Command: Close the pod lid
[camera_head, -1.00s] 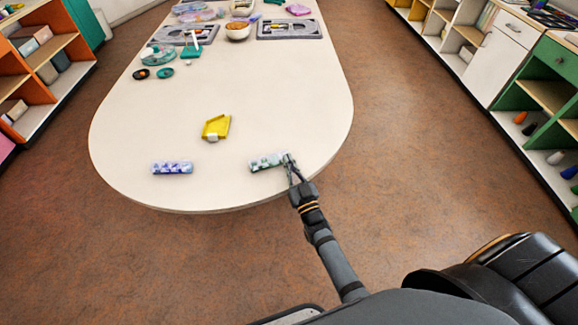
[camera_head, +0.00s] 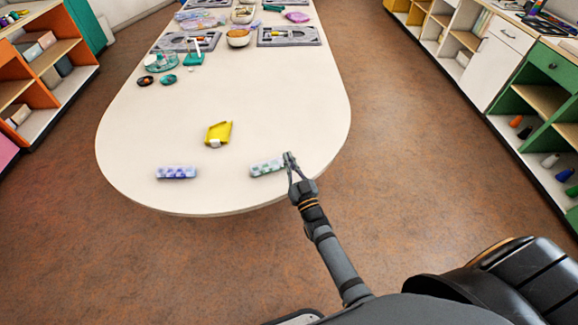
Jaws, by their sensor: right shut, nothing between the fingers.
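Two small pod boxes lie near the table's front edge. The left pod box (camera_head: 176,172) is whitish with purple-blue contents. The right pod box (camera_head: 266,166) is whitish with greenish contents. My right gripper (camera_head: 289,157) is shut and empty, at the right end of the right pod box. Whether it touches the box I cannot tell. Both boxes look flat on top, but the lids are too small to make out clearly. My left gripper is not in view.
A yellow tray (camera_head: 219,133) lies behind the boxes on the white table (camera_head: 230,95). Dark and teal small dishes (camera_head: 168,79), grey boards (camera_head: 289,37) and a bowl (camera_head: 238,38) stand farther back. The table's middle is clear.

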